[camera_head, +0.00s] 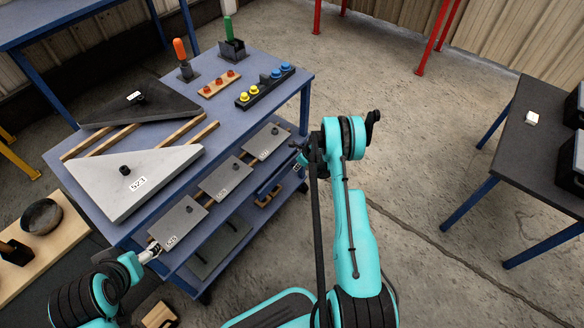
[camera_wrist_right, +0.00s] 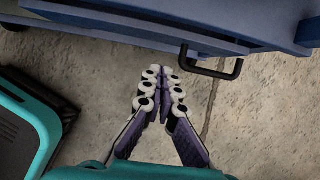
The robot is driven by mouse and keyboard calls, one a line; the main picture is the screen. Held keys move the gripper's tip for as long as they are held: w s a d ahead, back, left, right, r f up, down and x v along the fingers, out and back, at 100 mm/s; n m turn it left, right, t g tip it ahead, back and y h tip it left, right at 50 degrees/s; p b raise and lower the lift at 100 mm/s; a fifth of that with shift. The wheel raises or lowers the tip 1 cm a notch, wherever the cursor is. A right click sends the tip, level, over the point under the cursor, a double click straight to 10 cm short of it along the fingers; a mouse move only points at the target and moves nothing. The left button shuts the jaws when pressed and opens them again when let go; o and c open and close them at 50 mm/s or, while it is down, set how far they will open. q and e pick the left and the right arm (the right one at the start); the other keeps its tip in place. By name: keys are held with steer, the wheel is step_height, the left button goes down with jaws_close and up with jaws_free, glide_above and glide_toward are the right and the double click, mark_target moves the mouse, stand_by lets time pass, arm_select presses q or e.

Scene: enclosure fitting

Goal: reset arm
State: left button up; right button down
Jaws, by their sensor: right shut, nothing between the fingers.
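My right arm rises in the middle of the head view and bends at a teal and black joint. My right gripper (camera_head: 299,156) shows small beside the right side of the blue workbench (camera_head: 265,72). In the right wrist view my right gripper (camera_wrist_right: 161,76) points at the bare floor, its fingers together with nothing between them. My left arm comes in at the lower left of the head view. My left gripper (camera_head: 151,254) is near the bench's front edge, by a grey labelled plate (camera_head: 178,222). Its fingers are too small to tell open from shut.
Light and dark triangular panels (camera_head: 150,176) (camera_head: 150,104) lie on wooden strips on the bench. Coloured buttons (camera_head: 265,86) and two upright handles (camera_head: 180,52) stand behind. A black handle (camera_wrist_right: 236,69) juts from blue furniture in the wrist view. A dark table (camera_head: 540,150) stands right; floor between is clear.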

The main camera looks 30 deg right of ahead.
steer(key=p+v, duration=0.2)
steer(key=v, duration=0.6)
steer(key=shift+w+p, duration=0.15)
steer(key=shift+p, duration=0.15)
steer(key=shift+d+r, duration=0.1)
steer(key=shift+r, duration=0.05)
steer(key=s+a+r+n, duration=0.2)
steer(key=a+r+n, duration=0.25)
steer(key=r, duration=0.45)
steer(key=s+a+r+n+t+h, duration=0.1)
steer(key=a+r+n, duration=0.35)
steer(key=r, duration=0.45)
steer(key=s+a+r+n, duration=0.2)
steer(key=a+r+n, duration=0.25)
steer(key=r, duration=0.45)
steer(key=s+a+r+n, duration=0.3)
steer(key=s+n, duration=0.3)
steer(key=s, duration=0.1)
steer(key=s+a+r+n+t, duration=0.1)
steer(key=s+a+r+n, duration=0.1)
steer(key=s+n, duration=0.4)
steer(key=s+a+r+n+t, duration=0.1)
steer(key=s+a+r+n, duration=0.2)
steer(key=s+a+n, duration=0.2)
steer(key=s+n, duration=0.1)
steer(key=s, duration=0.1)
steer(key=shift+s+r+h, duration=0.3)
steer(key=shift+s, duration=0.1)
